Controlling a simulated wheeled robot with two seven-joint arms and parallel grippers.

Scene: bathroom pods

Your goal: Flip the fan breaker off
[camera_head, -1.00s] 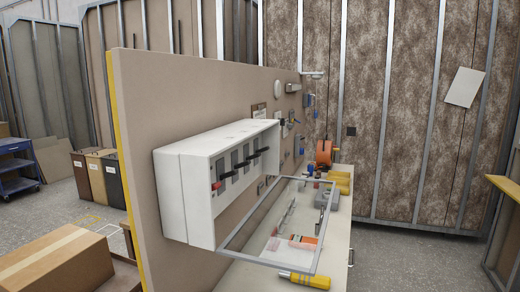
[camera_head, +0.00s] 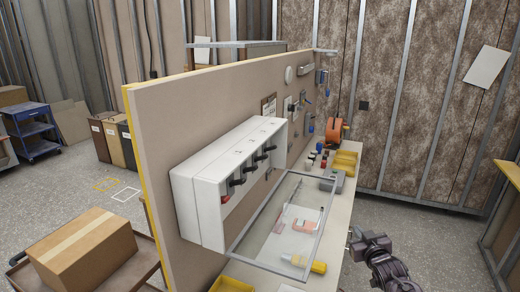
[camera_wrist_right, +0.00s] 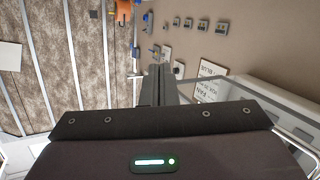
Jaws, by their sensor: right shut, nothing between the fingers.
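A white breaker box (camera_head: 200,212) is mounted on the near end of the beige panel. Its face carries a row of black switch levers (camera_head: 250,166) and a red one (camera_head: 224,199) at the near end. Which lever is the fan breaker cannot be read here. The box's clear framed cover (camera_head: 248,262) is swung open below the levers. My right gripper (camera_head: 368,242) is at the lower right, apart from the box and beyond the cover. In the right wrist view its fingers (camera_wrist_right: 155,84) are together and empty. My left gripper is not in view.
A workbench (camera_head: 338,228) runs along the panel, holding a yellow-handled tool (camera_head: 304,263), yellow bins (camera_head: 345,160) and an orange reel (camera_head: 335,131). A cardboard box (camera_head: 82,250) stands at the lower left. A printed sign (camera_wrist_right: 214,78) hangs on the panel.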

